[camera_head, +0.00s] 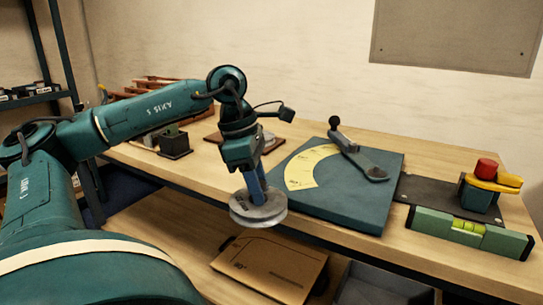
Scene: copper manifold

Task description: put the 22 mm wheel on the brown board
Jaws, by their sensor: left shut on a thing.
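A round grey metal wheel (262,214) with a stepped rim hangs below my left gripper (255,187). The gripper points down and is shut on the wheel's upper middle. The wheel is in front of the worktable's front edge, over the lower shelf. No size marking can be read on it. A reddish-brown board (275,145) lies on the table behind my left gripper, partly hidden by the wrist. My right gripper is not in view.
A blue-grey plate (345,215) with a yellow scale and a lever (357,155) lies right of the gripper. A green level (470,233) is at right. A dark pot (174,145) stands at left. A cardboard piece (268,268) lies below.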

